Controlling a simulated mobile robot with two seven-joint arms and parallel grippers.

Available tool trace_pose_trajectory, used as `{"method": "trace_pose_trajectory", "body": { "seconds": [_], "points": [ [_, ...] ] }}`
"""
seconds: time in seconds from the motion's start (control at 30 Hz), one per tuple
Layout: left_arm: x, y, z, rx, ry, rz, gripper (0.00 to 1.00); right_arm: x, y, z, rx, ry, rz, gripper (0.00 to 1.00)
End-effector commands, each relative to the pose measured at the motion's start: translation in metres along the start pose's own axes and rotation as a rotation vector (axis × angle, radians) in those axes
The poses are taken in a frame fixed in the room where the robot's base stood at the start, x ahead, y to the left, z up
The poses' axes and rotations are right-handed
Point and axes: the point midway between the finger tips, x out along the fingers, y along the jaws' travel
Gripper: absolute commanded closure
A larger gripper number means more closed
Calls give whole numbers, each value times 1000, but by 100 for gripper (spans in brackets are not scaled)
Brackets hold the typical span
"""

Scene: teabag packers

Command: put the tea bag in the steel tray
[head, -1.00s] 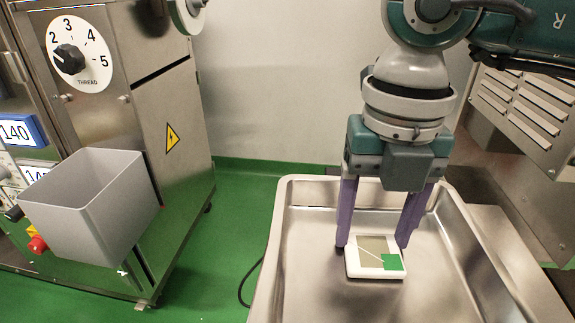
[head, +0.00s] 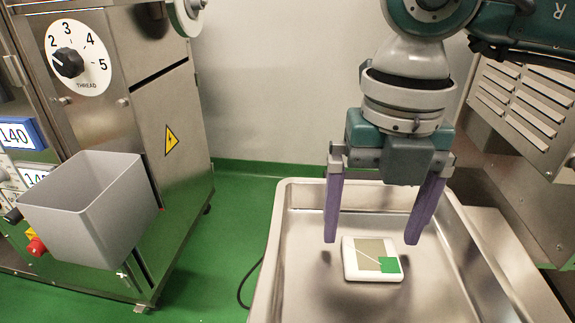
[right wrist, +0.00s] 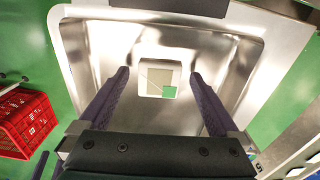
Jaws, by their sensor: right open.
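The tea bag (head: 371,259) is a flat white-edged square with a tan middle and a green tag. It lies in the steel tray (head: 283,225), on the tray floor. My right gripper (head: 373,240) is open above and around the tea bag, with a purple finger apart from it on each side. In the right wrist view, the tea bag (right wrist: 158,82) lies between the spread fingers of the right gripper (right wrist: 161,75), and the steel tray (right wrist: 85,60) surrounds it.
A grey open bin (head: 90,215) is fixed to the steel machine (head: 160,100) with a numbered dial at left. A vented steel housing (head: 525,110) stands at right. A red crate (right wrist: 25,122) sits on the green floor in the right wrist view. The rest of the tray is bare.

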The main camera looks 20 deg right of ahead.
Motion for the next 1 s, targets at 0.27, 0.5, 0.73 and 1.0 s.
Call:
{"method": "trace_pose_trajectory", "body": {
  "seconds": [0.27,0.5,0.73,1.0],
  "points": [
    [-20,0,-6,0,0,0,30,-66,0,1,-1,-6,2,2],
    [-28,-1,-9,1,0,-1,30,-104,0,1,0,-3,1,2],
    [-29,-3,-9,7,-1,-6,30,-112,0,0,0,-2,0,2],
    [-28,-3,-8,9,-2,-7,30,-111,0,0,0,-1,0,2]
  ]
}}
